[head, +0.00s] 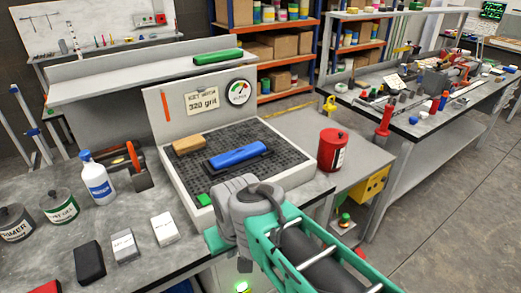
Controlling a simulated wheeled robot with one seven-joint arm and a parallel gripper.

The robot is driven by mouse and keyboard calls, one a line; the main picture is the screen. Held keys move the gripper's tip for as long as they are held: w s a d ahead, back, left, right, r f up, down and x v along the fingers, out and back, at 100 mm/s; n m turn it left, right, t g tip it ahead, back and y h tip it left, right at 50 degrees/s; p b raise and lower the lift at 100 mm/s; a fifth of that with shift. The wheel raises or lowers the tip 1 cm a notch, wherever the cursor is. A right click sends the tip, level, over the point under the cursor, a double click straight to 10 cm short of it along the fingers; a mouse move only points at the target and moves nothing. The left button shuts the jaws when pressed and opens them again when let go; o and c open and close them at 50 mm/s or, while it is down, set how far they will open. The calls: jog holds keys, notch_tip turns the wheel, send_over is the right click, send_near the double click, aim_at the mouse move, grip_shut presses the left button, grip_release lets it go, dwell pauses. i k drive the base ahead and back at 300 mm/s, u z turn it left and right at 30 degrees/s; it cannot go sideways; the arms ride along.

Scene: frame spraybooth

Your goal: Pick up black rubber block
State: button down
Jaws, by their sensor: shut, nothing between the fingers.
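A black rubber block (90,262) lies on the grey workbench (140,205) at the lower left, beside a grey block (124,247) and a white block (163,229). Its top and front side show, and nothing covers it. My arm reaches in from the lower right. My gripper (213,241) is at its end near the bench's front edge, well to the right of the black block and apart from it. It is shut and empty; its fingertips are mostly hidden by the wrist.
A white-and-blue bottle (97,180) and two cans (60,207) stand behind the blocks. A red block (45,287) lies at the bottom left. The sanding tray (182,191) holds a blue tool (238,154). A red can (332,150) stands right.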

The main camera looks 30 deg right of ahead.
aim_at(90, 266)
jog(key=u, duration=0.9)
jog(key=k, duration=0.3)
jog(key=u, duration=1.95)
jog(key=i, duration=0.5)
jog(key=z, duration=0.05)
